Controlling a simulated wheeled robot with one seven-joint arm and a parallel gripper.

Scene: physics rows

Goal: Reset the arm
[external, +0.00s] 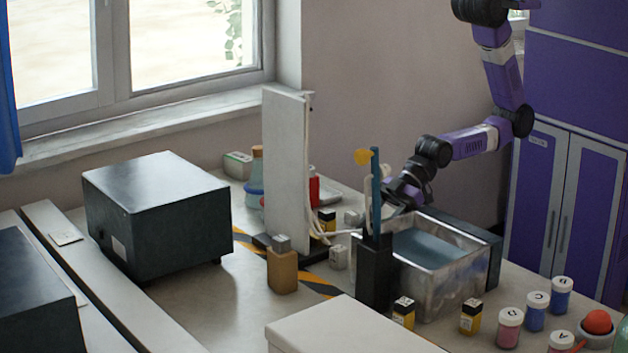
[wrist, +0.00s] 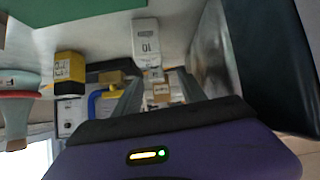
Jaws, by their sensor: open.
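My purple and black arm (external: 467,143) reaches down from the upper right in the external view. My gripper (external: 393,200) is low over the bench, behind the black upright holder and at the far left corner of the metal bath. The holder and bath partly hide its fingers. In the wrist view my gripper (wrist: 153,88) shows two dark fingers apart, open, with no object clearly held. Small labelled containers show beyond and between them.
The metal bath (external: 448,279) and black holder (external: 375,277) stand close to my gripper. A white upright panel (external: 284,170) is to its left. A yellow-and-black bottle (wrist: 69,68) and white labelled bottle (wrist: 146,40) are near in the wrist view. Lidded jars (external: 535,310) stand front right.

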